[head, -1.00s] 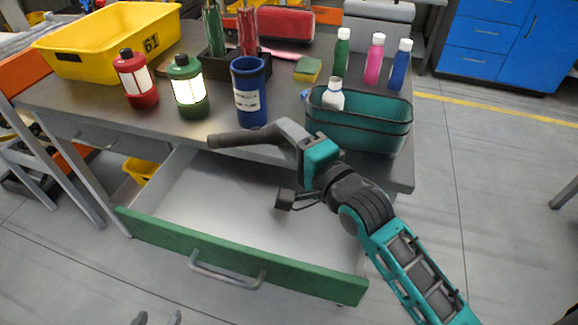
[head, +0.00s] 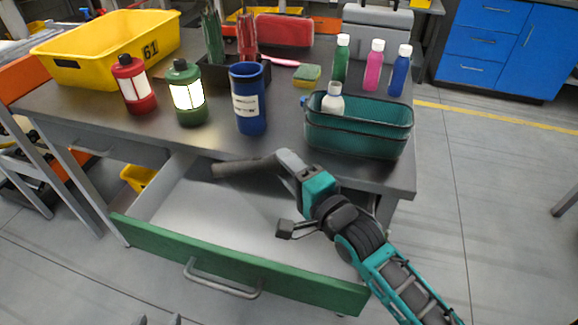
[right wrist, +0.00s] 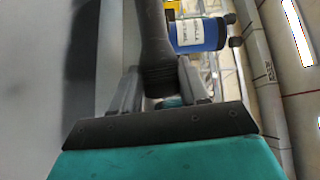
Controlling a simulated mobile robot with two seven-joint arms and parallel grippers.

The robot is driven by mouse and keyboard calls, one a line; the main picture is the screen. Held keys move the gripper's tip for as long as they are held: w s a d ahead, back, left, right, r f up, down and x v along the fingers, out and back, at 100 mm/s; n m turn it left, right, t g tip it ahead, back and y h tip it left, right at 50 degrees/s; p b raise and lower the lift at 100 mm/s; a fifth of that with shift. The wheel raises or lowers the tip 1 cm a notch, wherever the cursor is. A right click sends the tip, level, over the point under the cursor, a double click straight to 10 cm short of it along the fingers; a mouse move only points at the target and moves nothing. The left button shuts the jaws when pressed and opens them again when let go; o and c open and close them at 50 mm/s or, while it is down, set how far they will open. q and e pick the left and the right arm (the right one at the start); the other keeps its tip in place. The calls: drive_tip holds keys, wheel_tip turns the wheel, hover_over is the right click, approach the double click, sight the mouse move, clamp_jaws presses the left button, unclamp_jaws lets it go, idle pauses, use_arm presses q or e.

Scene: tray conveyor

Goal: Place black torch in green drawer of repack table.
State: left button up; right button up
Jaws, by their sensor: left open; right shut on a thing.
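The black torch (head: 236,166) is held by my right gripper (head: 283,162), near its right end, and lies level over the back part of the open drawer. It also shows in the right wrist view (right wrist: 154,40) between my fingers. The green drawer (head: 225,254) of the repack table (head: 150,108) is pulled out; its grey floor is bare where visible. Whether the torch touches the drawer floor cannot be told. My left gripper (head: 158,321) is open, with only its tips showing at the bottom edge, in front of the drawer.
On the table stand a yellow bin (head: 100,62), red lantern (head: 134,85), green lantern (head: 186,92), blue cup (head: 248,104), and teal basket (head: 360,142) with a white bottle (head: 332,100). Several bottles stand behind it. The table edge overhangs the drawer's back.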

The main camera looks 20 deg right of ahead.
drive_tip(key=shift+f, duration=0.25)
drive_tip(key=o, duration=1.2)
drive_tip(key=shift+r, duration=0.1)
drive_tip(key=shift+r, duration=0.3)
drive_tip(key=v, duration=0.6)
drive_tip(key=p+v, duration=0.1)
drive_tip(key=v, duration=0.5)
drive_tip(key=shift+r, duration=0.25)
